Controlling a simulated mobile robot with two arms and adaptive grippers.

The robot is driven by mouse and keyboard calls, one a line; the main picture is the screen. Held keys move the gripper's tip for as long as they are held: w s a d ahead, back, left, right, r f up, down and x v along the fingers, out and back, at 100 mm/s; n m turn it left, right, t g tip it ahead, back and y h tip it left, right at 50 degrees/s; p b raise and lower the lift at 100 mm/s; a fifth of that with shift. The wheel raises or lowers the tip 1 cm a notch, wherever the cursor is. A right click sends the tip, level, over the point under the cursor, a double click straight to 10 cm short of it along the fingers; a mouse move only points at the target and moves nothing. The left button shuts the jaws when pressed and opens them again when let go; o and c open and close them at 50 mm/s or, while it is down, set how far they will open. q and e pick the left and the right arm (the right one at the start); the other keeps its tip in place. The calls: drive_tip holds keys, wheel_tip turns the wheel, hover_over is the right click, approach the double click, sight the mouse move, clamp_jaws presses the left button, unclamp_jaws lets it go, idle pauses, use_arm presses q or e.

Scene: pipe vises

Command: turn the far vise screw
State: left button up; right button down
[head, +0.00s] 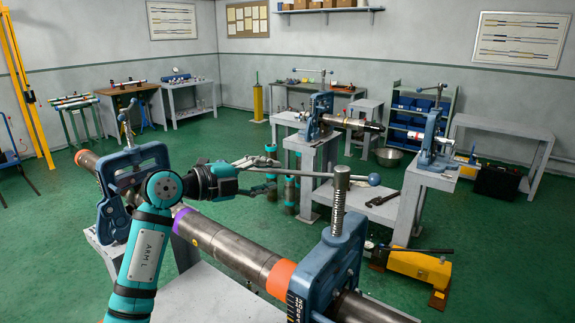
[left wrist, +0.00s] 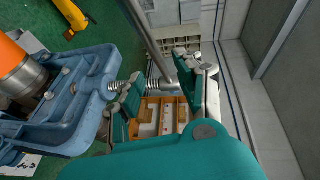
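The blue vise (head: 330,262) at the front right clamps a long grey pipe (head: 225,243) beside an orange band. Its upright threaded screw (head: 340,200) carries a long handle bar (head: 315,174) with ball ends. A second blue vise (head: 128,168) holds the pipe at the left, partly behind my arm. My left gripper (head: 268,176) is near the bar's left part, its fingers spread. In the left wrist view the bar (left wrist: 148,38) and screw (left wrist: 157,86) show between the open fingers (left wrist: 155,92). Contact cannot be told. My right gripper is not in view.
More vises stand on grey benches behind, one at the back centre (head: 320,112) and one at the right (head: 432,140). A yellow pump (head: 418,266) sits on the floor at the right. Green floor (head: 240,140) lies open between the benches.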

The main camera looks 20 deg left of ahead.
sight(284, 174)
use_arm(q)
drive_tip(key=p+x, duration=0.1)
drive_tip(key=x, duration=0.4)
drive_tip(key=shift+w+d, duration=0.25)
drive_tip(key=shift+f, duration=0.1)
clamp_jaws()
